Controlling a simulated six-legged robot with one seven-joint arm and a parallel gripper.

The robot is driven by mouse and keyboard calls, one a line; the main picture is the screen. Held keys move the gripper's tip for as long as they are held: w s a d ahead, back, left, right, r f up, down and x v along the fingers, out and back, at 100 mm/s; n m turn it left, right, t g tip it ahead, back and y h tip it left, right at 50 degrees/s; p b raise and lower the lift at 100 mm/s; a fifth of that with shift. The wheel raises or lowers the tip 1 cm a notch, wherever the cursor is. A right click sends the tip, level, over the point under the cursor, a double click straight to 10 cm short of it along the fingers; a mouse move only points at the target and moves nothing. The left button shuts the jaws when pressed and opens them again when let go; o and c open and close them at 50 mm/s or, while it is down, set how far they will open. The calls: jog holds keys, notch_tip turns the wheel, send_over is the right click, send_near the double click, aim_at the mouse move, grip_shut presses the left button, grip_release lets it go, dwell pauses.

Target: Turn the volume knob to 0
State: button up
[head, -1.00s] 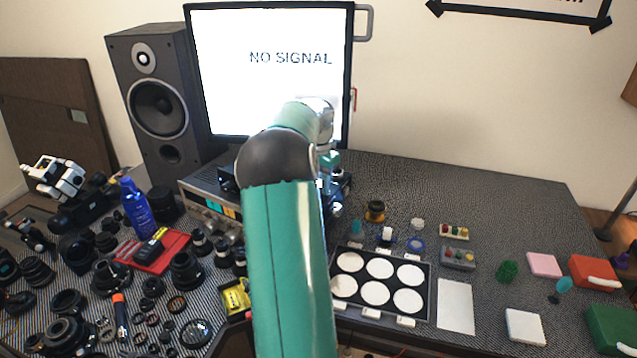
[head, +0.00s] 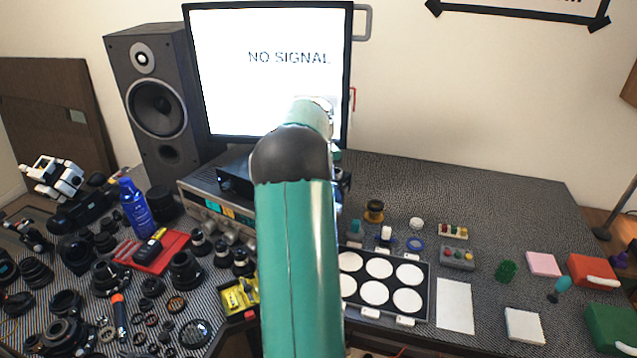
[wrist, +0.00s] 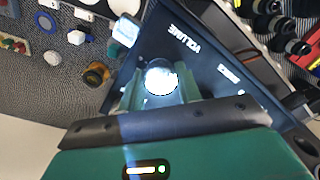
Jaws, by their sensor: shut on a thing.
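In the wrist view the volume knob (wrist: 161,80) is a round, brightly glared cap on a dark panel (wrist: 205,68). The word VOLUME stands upside down on the panel beside it. My gripper (wrist: 160,90) has its green fingers on either side of the knob and is shut on it. Glare washes out the knob's face, so I cannot tell any pointer mark or its setting. In the head view my arm hides the gripper and the knob.
A monitor (head: 230,90) showing NO SIGNAL and a speaker (head: 150,110) stand at the back. A silver receiver (head: 200,200) is left of my arm. Lenses crowd the left; a black tray of white discs (head: 425,285) lies right. The back right table is clear.

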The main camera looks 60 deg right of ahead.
jog(key=n, duration=0.5)
jog(key=shift+d+n, duration=0.1)
jog(key=shift+n, duration=0.2)
jog(key=n, duration=0.5)
jog(key=shift+d+n, duration=0.1)
jog(key=shift+n, duration=0.3)
jog(key=o, duration=1)
jog(key=shift+r, duration=0.15)
notch_tip(320, 180, up, 14)
jog(key=shift+f, duration=0.2)
